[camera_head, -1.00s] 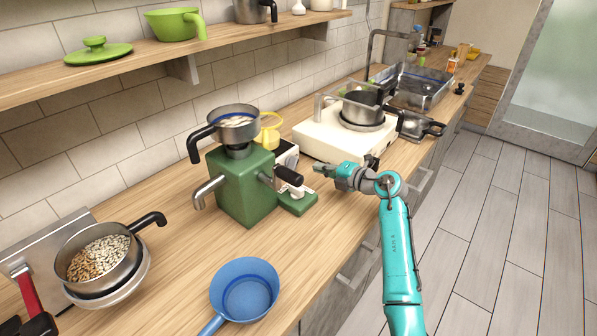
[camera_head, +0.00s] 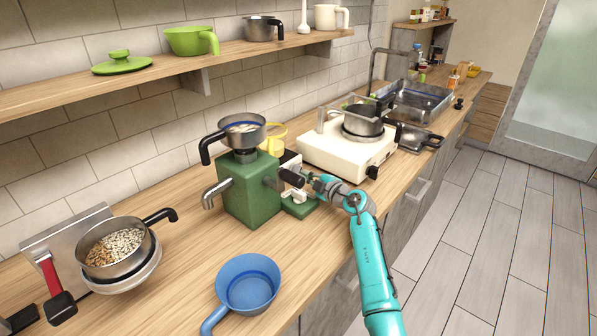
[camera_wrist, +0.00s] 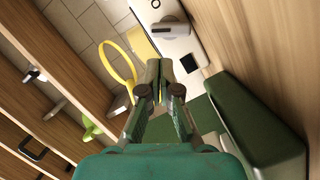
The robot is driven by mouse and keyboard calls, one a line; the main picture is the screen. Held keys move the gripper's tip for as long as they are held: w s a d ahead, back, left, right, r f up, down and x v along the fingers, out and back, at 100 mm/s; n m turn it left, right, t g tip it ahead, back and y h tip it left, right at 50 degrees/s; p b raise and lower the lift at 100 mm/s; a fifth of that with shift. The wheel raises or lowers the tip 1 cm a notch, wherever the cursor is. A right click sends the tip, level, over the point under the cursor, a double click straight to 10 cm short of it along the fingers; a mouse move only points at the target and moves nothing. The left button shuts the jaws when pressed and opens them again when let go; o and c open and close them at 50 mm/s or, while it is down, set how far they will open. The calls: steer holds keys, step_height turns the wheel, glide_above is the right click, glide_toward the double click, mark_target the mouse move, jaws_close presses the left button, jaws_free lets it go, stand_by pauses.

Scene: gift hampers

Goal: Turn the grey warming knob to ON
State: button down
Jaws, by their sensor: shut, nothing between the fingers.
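The grey knob (camera_wrist: 157,31) sits on a white panel (camera_wrist: 178,42) at the top of the wrist view, with a dark square and a ring mark on the panel. Its turned position against ON cannot be read. My gripper (camera_wrist: 168,72) is shut and empty, its fingertips just short of the panel and apart from the knob. In the head view my gripper (camera_head: 307,178) is at the right side of the green machine (camera_head: 250,190). The white-and-dark unit (camera_head: 290,160) behind the machine is partly hidden there, and I cannot make out the knob.
A yellow ring-handled item (camera_wrist: 117,68) is close to my fingers. A white stove (camera_head: 345,150) stands to the right; a blue pan (camera_head: 247,283) lies in front.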

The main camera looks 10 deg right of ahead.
mark_target(296, 172)
steer(key=shift+x, duration=2.45)
steer(key=shift+w+d+r, duration=0.25)
steer(key=shift+w+d, duration=0.2)
steer(key=shift+d, duration=0.1)
steer(key=shift+w+d+f, duration=0.1)
steer(key=shift+w+d, duration=0.3)
steer(key=shift+d, duration=0.2)
steer(key=shift+w+d+f, duration=0.1)
steer(key=shift+w+d, duration=0.05)
steer(key=shift+d, duration=0.05)
